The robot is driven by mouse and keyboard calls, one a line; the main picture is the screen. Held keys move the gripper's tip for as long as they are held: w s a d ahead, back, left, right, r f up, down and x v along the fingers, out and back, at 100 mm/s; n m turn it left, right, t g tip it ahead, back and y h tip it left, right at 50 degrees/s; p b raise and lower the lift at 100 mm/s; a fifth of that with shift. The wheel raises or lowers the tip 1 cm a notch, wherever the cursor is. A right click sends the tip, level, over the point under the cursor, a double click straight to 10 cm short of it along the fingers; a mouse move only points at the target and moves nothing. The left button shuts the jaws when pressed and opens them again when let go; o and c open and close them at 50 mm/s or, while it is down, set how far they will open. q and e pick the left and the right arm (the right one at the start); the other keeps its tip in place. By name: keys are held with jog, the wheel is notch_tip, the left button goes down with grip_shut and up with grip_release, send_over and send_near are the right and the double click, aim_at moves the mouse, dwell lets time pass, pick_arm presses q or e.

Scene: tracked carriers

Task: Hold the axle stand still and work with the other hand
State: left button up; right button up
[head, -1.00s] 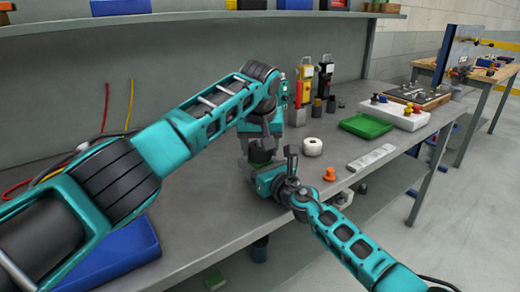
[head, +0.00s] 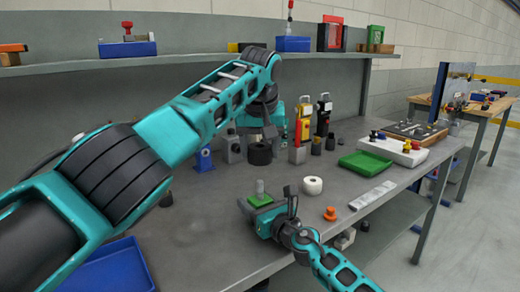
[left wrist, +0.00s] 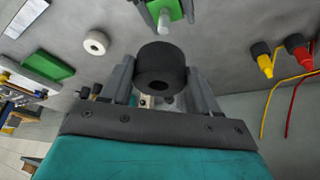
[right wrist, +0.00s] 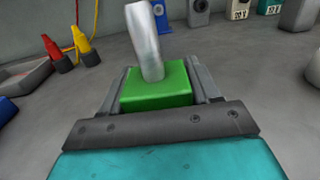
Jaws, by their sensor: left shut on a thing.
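The axle stand is a green block (head: 257,201) with a pale metal post (head: 260,186) upright on it, standing on the grey bench. My right gripper (head: 267,203) is low at the bench with its fingers either side of the block; the right wrist view shows the green block (right wrist: 158,92) between them. Contact with both sides is hard to judge. My left gripper (left wrist: 160,80) is shut on a black roller (left wrist: 161,68) with a hole in its end. In the head view this roller (head: 260,154) is behind the stand, apart from the post.
A white ring (head: 312,186) and an orange knob (head: 330,214) are right of the stand. A green tray (head: 364,165) and a white board (head: 392,150) lie farther right. Yellow and black testers (head: 304,120) stand behind. A blue bin (head: 105,270) is at front left.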

jog(key=o, duration=0.5)
jog(key=shift+c, duration=0.2)
